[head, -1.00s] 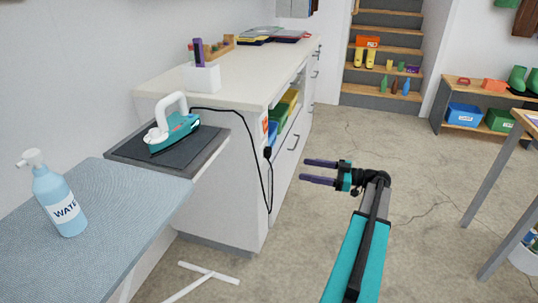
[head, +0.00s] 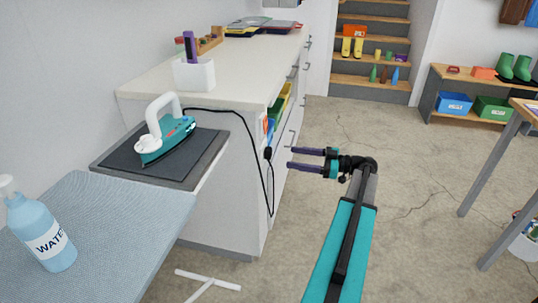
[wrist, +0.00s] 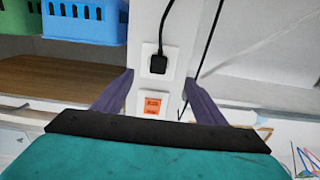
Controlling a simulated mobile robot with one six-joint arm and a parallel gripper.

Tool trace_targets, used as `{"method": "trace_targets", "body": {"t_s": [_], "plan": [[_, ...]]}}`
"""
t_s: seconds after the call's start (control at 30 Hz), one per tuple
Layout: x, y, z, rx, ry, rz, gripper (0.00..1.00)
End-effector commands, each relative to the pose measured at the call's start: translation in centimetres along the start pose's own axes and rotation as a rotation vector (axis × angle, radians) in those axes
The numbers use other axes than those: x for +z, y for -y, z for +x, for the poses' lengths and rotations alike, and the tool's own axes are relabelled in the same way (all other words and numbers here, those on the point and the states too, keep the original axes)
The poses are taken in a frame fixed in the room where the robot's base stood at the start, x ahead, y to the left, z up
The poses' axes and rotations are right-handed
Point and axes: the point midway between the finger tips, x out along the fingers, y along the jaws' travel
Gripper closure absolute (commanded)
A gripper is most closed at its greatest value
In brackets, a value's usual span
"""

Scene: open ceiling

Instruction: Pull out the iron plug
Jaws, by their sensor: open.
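The black iron plug (head: 267,153) sits on the end panel of the white cabinet, with its cord hanging below and running up to the iron. In the wrist view the plug (wrist: 158,64) is seated in a white socket plate (wrist: 146,77), its cord rising from it. The teal and white iron (head: 165,137) stands on a dark pad. My gripper (head: 290,158) is open and empty, its purple fingers pointing left towards the plug. In the wrist view the fingertips (wrist: 158,78) appear either side of the plug, apart from it.
An orange switch (wrist: 152,106) is below the plug. A blue basket (wrist: 84,22) and a green basket (wrist: 20,16) are at the upper left. A water bottle (head: 42,235) stands on the ironing board (head: 125,222).

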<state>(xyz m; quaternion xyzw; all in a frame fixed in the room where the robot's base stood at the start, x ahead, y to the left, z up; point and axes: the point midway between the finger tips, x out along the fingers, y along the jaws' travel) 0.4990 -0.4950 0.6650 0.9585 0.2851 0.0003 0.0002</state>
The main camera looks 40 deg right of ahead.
Motion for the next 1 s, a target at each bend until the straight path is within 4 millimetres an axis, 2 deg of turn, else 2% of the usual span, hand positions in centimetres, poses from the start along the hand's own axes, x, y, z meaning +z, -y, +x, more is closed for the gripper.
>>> {"method": "trace_targets", "body": {"t_s": [0.2,0.43,1.0], "plan": [[0.0,-0.2,-0.7,0.011,0.0,0.0,0.35],[-0.1,-0.3,-0.1,0.015,0.0,0.0,0.35],[0.2,-0.5,5.1,0.018,0.0,0.0,0.35]]}}
